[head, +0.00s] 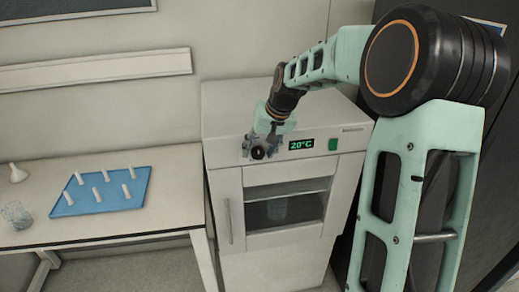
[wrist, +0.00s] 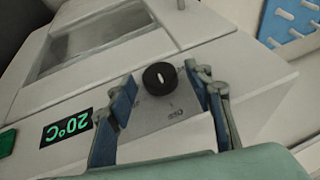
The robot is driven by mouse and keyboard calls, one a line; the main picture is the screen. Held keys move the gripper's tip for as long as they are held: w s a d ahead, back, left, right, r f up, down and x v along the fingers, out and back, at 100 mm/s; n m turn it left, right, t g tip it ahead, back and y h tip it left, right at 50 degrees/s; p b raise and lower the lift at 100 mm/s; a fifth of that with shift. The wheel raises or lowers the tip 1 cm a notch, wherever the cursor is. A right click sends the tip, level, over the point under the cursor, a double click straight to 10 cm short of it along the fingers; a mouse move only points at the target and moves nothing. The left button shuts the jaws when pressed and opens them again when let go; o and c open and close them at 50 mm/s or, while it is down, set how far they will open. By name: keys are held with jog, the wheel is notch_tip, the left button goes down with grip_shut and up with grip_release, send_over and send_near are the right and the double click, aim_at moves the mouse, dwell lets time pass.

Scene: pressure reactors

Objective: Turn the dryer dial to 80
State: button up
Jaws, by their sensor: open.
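The dryer (head: 240,112) is a white cabinet with a glass door. Its display (head: 301,144) reads 20°C in green; the display also shows in the wrist view (wrist: 67,128), upside down. The dial (wrist: 160,78) is a round black knob with a white mark, on a pale plate on the front panel. In the head view the dial (head: 257,153) is partly covered by my gripper. My gripper (wrist: 164,92) is open, with one blue-padded finger on each side of the dial. I see gaps between the pads and the knob; the exact depth is unclear.
A green switch (head: 333,144) sits right of the display. The dryer's door handle (head: 228,221) and window (head: 285,210) are below the panel. A table (head: 105,231) on the left holds a blue rack (head: 100,205) with several white pegs, a glass beaker (head: 16,214) and a white funnel (head: 18,173).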

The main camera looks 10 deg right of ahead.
jog(key=shift+c, duration=0.2)
jog(key=c, duration=1.1)
jog(key=shift+f, duration=0.1)
